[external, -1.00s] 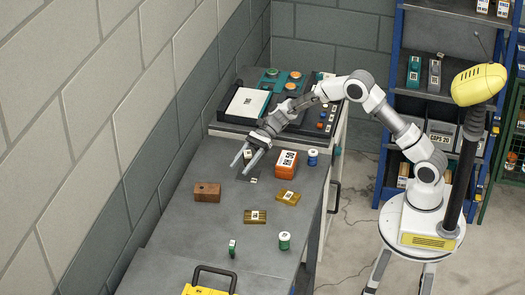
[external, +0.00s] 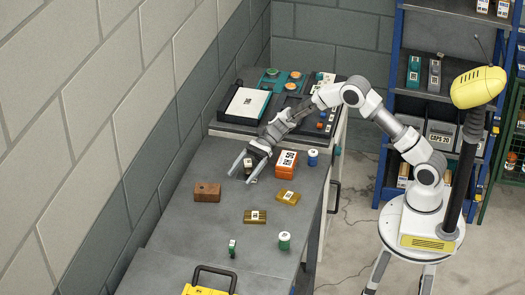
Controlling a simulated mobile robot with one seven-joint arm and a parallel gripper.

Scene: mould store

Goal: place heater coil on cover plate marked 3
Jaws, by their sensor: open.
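My gripper (external: 243,177) is open, pointing down toward the grey bench, left of the orange box. A small dark item with a white label (external: 248,166) shows between its fingers; whether they touch it I cannot tell. Two flat brass-coloured plates with white labels lie on the bench, one near the middle (external: 247,217) and one further right (external: 280,195). They may be cover plates, but their marks are too small to read. I cannot identify the heater coil for sure; the labelled item between the fingers may be it.
An orange box (external: 287,171) and blue cylinder (external: 313,158) stand right of my gripper. A brown block (external: 207,193), small green item (external: 232,246) and green cylinder (external: 284,242) stand nearer. A yellow case (external: 210,290) is at the front.

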